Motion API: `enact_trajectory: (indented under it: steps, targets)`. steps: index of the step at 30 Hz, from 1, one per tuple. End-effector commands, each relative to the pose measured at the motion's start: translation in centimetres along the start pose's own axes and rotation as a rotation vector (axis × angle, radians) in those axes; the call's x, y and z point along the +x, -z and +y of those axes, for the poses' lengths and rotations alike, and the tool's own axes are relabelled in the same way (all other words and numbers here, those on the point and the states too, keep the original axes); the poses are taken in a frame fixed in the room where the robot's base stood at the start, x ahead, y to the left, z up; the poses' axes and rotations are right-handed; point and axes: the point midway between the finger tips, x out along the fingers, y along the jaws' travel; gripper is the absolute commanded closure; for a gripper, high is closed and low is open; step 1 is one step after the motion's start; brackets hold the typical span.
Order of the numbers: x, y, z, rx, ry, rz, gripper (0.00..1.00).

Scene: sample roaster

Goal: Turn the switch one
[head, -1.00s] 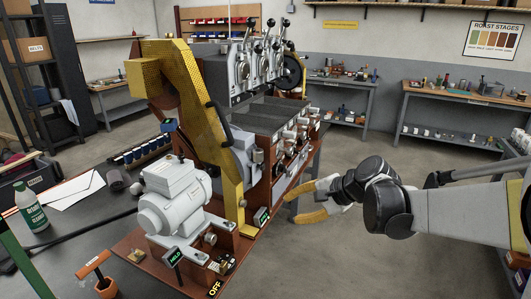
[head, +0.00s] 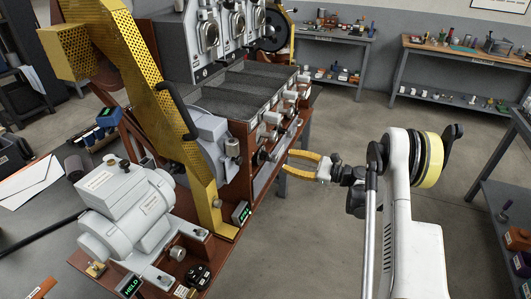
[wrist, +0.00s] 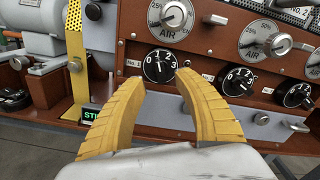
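In the wrist view, switch one (wrist: 160,66) is a black round dial marked 0 to 3, with a "No. 1" label at its left, on the reddish-brown front panel. I cannot tell for sure which number it is set to. My gripper (wrist: 160,82) has two yellow ribbed fingers spread apart, with the dial framed between and just beyond their tips. Nothing is held, and the fingers seem apart from the dial. In the head view my gripper (head: 290,164) is at the right side of the machine, by the panel; the dial cannot be made out there.
Two similar dials (wrist: 237,81) sit to the right, under AIR gauges (wrist: 171,19). A yellow perforated guard (wrist: 76,50) and a green-lit display (wrist: 92,114) are at left. Open floor (head: 325,230) lies right of the machine.

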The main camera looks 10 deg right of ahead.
Motion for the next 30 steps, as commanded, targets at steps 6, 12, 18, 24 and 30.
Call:
enact_trajectory:
  steps: [6, 12, 18, 24, 30]
  targets:
    - [4.6, 0.3, 0.3, -0.001, -0.004, 0.0, 0.62]
    - [7.8, 0.2, 0.2, -0.002, -0.002, 0.001, 0.62]
    - [9.1, 0.1, 0.1, -0.002, -0.001, 0.002, 0.62]
    - [9.2, 0.0, 0.0, -0.002, -0.001, 0.002, 0.62]
    - [9.2, 0.0, 0.0, -0.002, -0.001, 0.002, 1.0]
